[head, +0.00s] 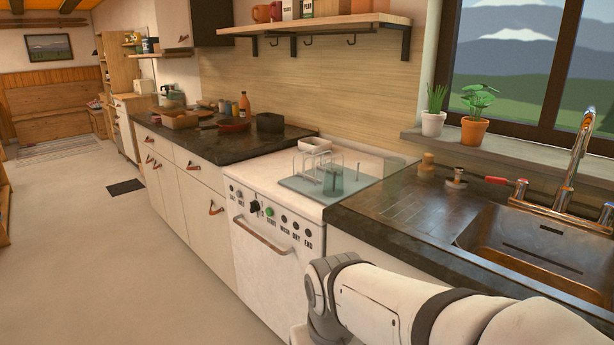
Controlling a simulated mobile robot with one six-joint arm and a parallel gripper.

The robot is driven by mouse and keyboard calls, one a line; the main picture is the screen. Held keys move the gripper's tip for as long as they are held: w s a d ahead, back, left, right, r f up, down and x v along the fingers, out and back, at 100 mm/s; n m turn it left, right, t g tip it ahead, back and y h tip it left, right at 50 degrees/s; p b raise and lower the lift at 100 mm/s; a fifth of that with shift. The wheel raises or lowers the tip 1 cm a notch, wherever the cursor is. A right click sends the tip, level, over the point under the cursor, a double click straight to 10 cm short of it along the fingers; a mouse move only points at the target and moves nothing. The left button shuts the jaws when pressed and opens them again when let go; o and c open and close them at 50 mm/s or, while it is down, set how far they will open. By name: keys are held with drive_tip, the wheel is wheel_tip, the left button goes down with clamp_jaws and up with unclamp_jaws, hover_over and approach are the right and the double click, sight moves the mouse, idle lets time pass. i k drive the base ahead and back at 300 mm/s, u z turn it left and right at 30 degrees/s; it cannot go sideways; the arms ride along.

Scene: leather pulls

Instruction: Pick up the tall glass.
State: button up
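Clear glassware stands on a blue-green mat (300,187) on top of the white appliance. A teal-tinted glass (333,181) is at the front of this group, and a clear upright glass (306,164) is behind it to the left. Their outlines overlap, so I cannot tell for certain which is the tall glass. My arm reaches in from the lower right, in front of the counter and well short of the mat. My gripper does not show.
A white dish (315,146) sits behind the glasses. A dark counter with a steel sink (530,245) and tap (575,165) lies right. Bottles, a red pan (228,126) and boxes crowd the left counter. A shelf (320,25) hangs above. The floor at left is mostly clear.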

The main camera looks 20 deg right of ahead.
sight(393, 167)
drive_tip(key=u, duration=0.05)
drive_tip(key=i, duration=1)
drive_tip(key=z, duration=0.05)
